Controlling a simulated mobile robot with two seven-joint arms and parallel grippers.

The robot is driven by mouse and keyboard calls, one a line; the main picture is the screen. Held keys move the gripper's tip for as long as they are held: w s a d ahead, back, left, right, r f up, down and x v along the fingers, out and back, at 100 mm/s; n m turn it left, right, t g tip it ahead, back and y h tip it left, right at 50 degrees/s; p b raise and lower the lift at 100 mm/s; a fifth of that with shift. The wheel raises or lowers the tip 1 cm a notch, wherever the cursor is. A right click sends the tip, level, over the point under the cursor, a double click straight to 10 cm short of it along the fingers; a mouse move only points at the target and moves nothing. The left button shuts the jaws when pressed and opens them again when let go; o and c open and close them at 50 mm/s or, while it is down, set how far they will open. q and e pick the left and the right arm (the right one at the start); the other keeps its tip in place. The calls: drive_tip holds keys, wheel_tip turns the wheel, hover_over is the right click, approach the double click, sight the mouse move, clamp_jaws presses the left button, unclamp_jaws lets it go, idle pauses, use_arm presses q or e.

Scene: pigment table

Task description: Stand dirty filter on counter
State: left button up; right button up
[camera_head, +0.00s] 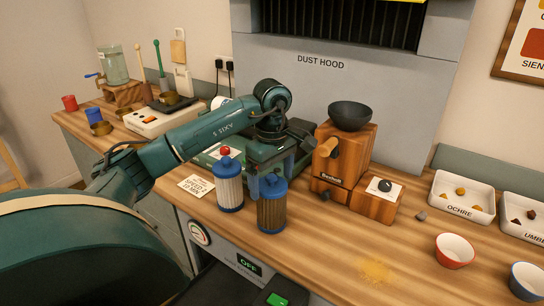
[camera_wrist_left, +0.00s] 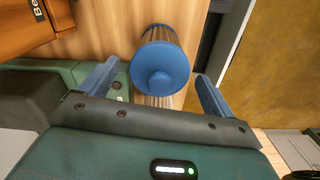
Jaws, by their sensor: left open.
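The dirty filter (camera_head: 272,207), a brown-pleated cylinder with blue caps, stands upright on the wooden counter (camera_head: 325,235) near its front edge. My left gripper (camera_head: 271,178) is open just above and behind its top cap. In the left wrist view the filter's blue cap (camera_wrist_left: 160,68) lies between the two blue fingers, apart from both. A second filter (camera_head: 229,187), with pale pleats and blue caps, stands upright just left of the dirty one. My right gripper is not in view.
A wooden grinder (camera_head: 340,155) with a dark bowl (camera_head: 350,115) stands right of the gripper. A card (camera_head: 196,185) lies left of the filters. Ochre tray (camera_head: 462,212), red-rimmed bowl (camera_head: 455,250) and spilled yellow powder (camera_head: 375,270) are at right. The counter between grinder and powder is mostly clear.

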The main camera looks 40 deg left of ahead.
use_arm(q)
wheel_tip(320, 180, up, 8)
drive_tip(key=shift+r+p, duration=0.25)
drive_tip(key=shift+p, duration=0.25)
drive_tip(key=shift+s, duration=0.1)
